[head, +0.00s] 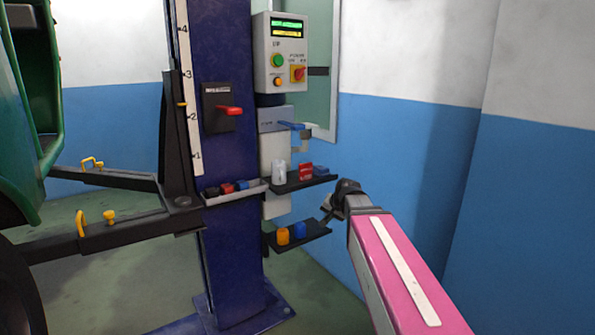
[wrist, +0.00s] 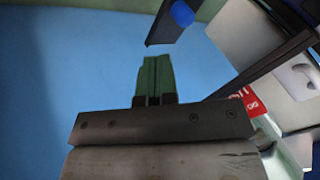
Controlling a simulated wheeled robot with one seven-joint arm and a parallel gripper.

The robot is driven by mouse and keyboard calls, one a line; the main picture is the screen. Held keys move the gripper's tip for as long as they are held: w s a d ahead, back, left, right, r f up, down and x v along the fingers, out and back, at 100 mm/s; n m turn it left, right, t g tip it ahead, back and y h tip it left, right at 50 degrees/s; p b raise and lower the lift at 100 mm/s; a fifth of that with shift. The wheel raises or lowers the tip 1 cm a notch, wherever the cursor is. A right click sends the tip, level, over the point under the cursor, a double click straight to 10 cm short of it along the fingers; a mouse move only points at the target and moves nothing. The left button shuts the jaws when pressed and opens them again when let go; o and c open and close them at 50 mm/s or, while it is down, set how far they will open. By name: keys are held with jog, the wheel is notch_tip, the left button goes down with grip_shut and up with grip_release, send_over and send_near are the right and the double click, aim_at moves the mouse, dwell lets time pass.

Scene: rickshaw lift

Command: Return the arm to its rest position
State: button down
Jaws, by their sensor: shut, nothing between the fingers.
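My arm, pink with a white strip, reaches up from the lower right in the head view. At its end my gripper (head: 327,215) is small and dark, close to the right ends of the small shelves on the lift column. In the wrist view my gripper (wrist: 157,62) shows its two green fingers side by side, shut with nothing between them. The fingers point at the blue wall (wrist: 70,65) and appear clear of the shelf beside them.
The blue lift column (head: 225,170) carries a control box (head: 280,55) and a red-handled switch (head: 228,110). An upper shelf (head: 305,184) holds a white can and red and blue items. A lower shelf (head: 318,231) holds orange and blue items. Green vehicle at left.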

jog(key=s+d+f+n+g+h, duration=0.1)
jog(key=s+d+f+n+g, duration=0.1)
jog(key=s+f, duration=0.7)
jog(key=s+d+f+n+g+h, duration=0.2)
jog(key=s+d+f, duration=0.3)
jog(key=s+f, duration=0.4)
notch_tip(320, 180, down, 2)
jog(key=shift+f+g, duration=0.1)
jog(key=shift+g, duration=0.8)
